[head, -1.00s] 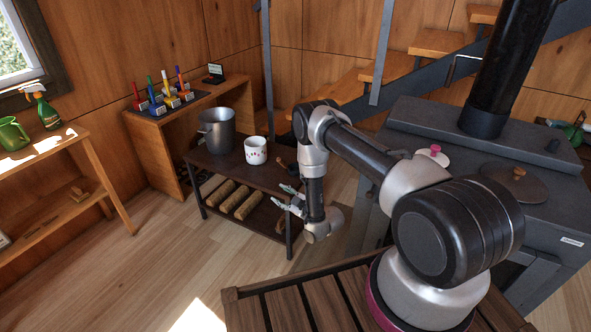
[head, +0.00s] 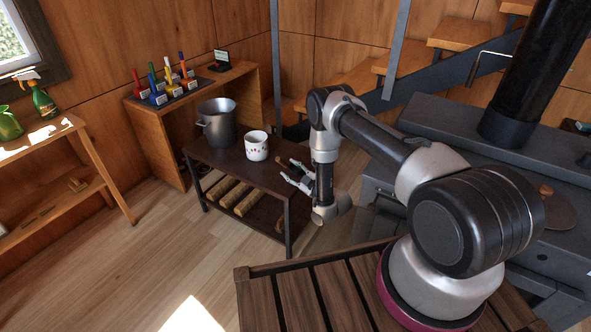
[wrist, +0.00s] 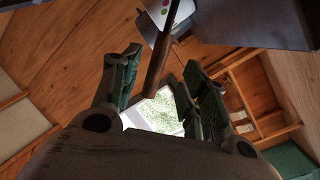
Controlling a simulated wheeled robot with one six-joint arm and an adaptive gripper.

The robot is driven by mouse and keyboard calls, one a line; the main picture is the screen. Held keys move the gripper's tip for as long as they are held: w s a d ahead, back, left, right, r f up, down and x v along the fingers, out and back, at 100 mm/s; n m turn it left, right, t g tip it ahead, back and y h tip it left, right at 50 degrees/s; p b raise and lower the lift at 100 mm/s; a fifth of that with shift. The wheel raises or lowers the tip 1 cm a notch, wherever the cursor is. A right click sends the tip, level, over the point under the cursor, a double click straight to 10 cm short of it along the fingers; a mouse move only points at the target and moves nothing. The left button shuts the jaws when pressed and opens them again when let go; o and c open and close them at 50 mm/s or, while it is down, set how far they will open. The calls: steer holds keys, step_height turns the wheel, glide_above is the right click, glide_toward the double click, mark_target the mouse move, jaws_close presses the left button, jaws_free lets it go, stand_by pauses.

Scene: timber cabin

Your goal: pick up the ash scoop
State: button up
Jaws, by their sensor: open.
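A slim brown handle (wrist: 157,58), which I take for the ash scoop's, reaches down between my gripper's fingers in the wrist view. Its upper end runs out of the picture, so the scoop's pan is not seen clearly. My gripper (wrist: 163,66) is open, with green-padded fingers on both sides of the handle; I cannot tell whether either touches it. In the head view my gripper (head: 288,171) is at the right end of the dark low table (head: 222,157), where the scoop is too small and covered to make out.
A white spotted mug (head: 256,146) and a grey metal pot (head: 217,122) stand on the dark table close to my gripper. Logs (head: 236,196) lie on its lower shelf. The dark stove (head: 455,140) is at right. Floor at left is open.

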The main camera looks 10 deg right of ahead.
mark_target(284, 164)
steer(key=x, duration=0.6)
steer(key=shift+a+r, duration=0.1)
steer(key=shift+r, duration=0.15)
jaws_close()
